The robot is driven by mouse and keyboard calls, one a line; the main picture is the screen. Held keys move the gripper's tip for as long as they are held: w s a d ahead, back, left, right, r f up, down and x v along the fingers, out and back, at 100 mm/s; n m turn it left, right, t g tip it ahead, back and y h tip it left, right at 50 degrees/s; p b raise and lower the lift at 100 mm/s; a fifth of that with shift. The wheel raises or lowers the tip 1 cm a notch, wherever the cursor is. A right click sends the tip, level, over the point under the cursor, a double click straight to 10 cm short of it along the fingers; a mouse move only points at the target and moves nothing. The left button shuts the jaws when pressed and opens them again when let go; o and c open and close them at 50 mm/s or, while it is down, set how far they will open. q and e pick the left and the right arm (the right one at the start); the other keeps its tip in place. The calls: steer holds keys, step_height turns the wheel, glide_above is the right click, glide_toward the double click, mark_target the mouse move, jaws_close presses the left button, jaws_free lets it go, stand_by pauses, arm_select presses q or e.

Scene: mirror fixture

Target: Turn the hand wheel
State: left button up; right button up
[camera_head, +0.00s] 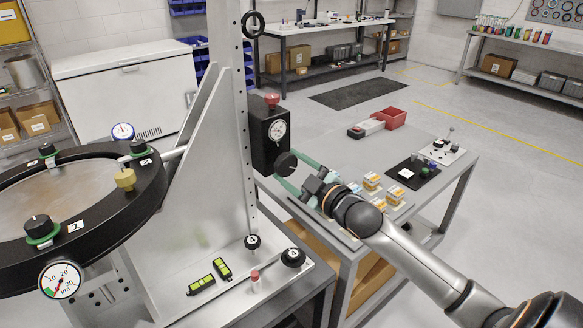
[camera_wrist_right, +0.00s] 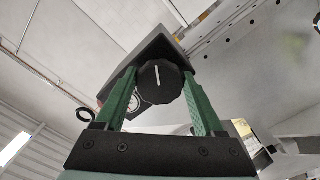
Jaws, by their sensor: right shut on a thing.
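The hand wheel, a black ribbed knob (camera_head: 286,163), sits on the front of a black box (camera_head: 264,138) with a dial, fixed to a grey upright post. In the right wrist view the hand wheel (camera_wrist_right: 160,82) faces me, and its white line stands nearly upright. My right gripper (camera_head: 284,171) has its green fingers on either side of the wheel, shut on it. It also shows in the wrist view (camera_wrist_right: 158,88), one finger left and one right of the wheel. My left gripper is not in view.
A large black ring fixture (camera_head: 112,229) with knobs and dial gauges fills the left. Smaller knobs (camera_head: 293,257) and green levels (camera_head: 201,285) sit on the base plate.

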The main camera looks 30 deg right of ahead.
steer(key=m, duration=0.5)
steer(key=shift+a+f+m, duration=0.1)
steer(key=shift+a+m, duration=0.05)
steer(key=shift+m, duration=0.15)
steer(key=m, duration=0.5)
steer(key=shift+a, duration=0.1)
steer(key=shift+m, duration=0.3)
steer(key=o, duration=1.4)
steer(key=shift+c, duration=0.2)
steer(key=shift+s, duration=0.1)
steer(key=s+b, duration=0.2)
steer(key=s, duration=1)
steer(key=shift+s+d, duration=0.15)
steer(key=shift+d, duration=0.3)
